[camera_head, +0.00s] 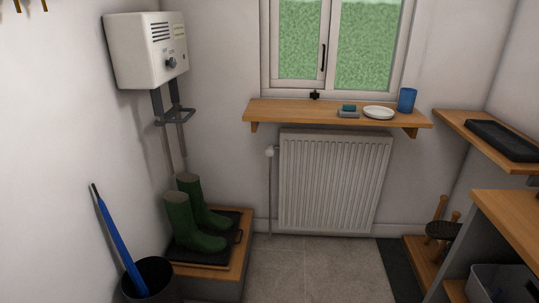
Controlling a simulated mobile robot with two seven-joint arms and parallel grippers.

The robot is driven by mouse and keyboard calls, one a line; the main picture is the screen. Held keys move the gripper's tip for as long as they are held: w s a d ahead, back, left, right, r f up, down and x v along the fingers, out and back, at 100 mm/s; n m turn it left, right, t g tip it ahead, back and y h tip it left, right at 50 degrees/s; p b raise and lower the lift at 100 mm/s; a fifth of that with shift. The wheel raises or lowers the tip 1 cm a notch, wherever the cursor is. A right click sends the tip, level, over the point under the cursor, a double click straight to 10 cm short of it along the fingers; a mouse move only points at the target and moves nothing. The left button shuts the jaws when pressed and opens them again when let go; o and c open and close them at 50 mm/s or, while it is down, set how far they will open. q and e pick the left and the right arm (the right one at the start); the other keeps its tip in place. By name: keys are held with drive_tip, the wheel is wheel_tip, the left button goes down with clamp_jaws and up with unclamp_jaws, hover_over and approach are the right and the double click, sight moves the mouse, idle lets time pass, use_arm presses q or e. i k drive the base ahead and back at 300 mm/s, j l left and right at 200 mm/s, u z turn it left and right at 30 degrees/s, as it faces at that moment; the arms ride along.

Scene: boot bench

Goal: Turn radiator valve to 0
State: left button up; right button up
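The white ribbed radiator (335,182) is fixed to the back wall under the window shelf. Its small pale valve knob (270,152) sits at the radiator's upper left corner, on top of a thin vertical pipe (270,195). The knob is too small in this view to read any number or mark on it. Neither of my grippers shows in the head view.
A wooden shelf (262,112) juts out above the radiator, bearing a blue cup (407,100) and a white dish (379,112). Green boots (186,222) stand on a low bench (238,252) at left. A bin (149,280) holds a blue umbrella (122,242). The middle floor (310,265) is clear.

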sight(270, 149)
drive_tip(key=i+l, duration=0.15)
drive_tip(key=i, duration=0.8)
drive_tip(key=i+l, duration=0.15)
drive_tip(key=i, duration=0.8)
drive_tip(key=i+l+z, duration=0.1)
drive_tip(key=i, duration=0.8)
